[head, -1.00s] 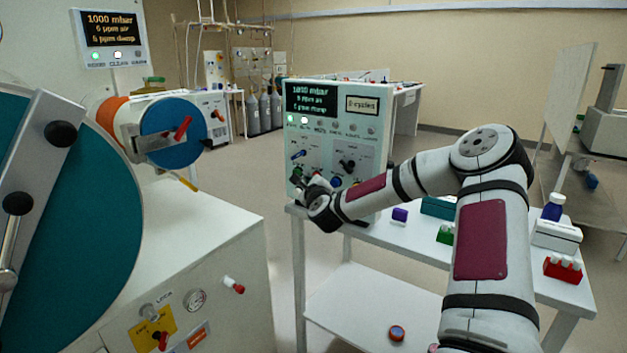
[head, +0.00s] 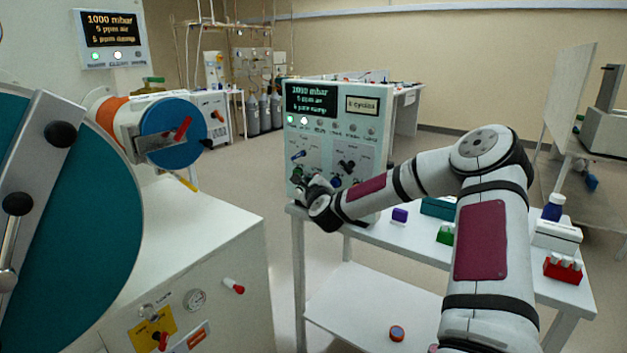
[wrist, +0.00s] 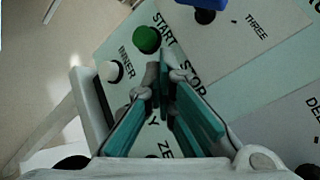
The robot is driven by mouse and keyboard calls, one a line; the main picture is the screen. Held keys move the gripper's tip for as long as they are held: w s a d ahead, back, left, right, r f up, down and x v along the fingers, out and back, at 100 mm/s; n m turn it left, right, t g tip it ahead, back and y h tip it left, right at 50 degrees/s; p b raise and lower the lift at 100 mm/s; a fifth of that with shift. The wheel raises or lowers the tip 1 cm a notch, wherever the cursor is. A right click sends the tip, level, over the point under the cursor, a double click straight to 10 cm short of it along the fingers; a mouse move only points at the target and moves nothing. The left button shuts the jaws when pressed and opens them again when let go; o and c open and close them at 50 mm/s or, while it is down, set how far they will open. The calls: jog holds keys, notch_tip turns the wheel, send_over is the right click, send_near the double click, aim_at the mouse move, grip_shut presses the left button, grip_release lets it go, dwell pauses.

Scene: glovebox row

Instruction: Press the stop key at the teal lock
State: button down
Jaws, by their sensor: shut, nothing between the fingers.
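The control panel (head: 330,108) with a display, lamps and knobs stands upright on a white table in the head view. My gripper (head: 300,186) is at the panel's lower left. In the wrist view my gripper (wrist: 163,72) is shut, with teal finger pads, its tips over the panel face beside the printed word STOP (wrist: 193,78). The stop key itself is not visible; the fingers cover that spot. I cannot tell whether the tips touch it. The green start key (wrist: 147,38) is just above the tips. The large teal lock door (head: 70,220) is at the left.
A white key labelled INNER (wrist: 110,71) lies left of my fingers, and a dark blue knob (wrist: 205,15) above right. A blue-capped small lock (head: 172,133) stands at left. The table holds a purple block (head: 400,215) and a red rack (head: 563,268).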

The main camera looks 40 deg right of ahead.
jog(key=shift+s+a+p, duration=0.3)
jog(key=shift+s+a, duration=0.05)
jog(key=shift+a, duration=0.5)
jog(key=shift+s+a+p, duration=0.3)
jog(key=shift+a, duration=0.5)
jog(key=shift+s+a+p, duration=0.25)
jog(key=shift+a+p, duration=0.05)
jog(key=shift+a, duration=0.45)
jog(key=shift+s+a+p, duration=0.3)
jog(key=shift+a, duration=0.5)
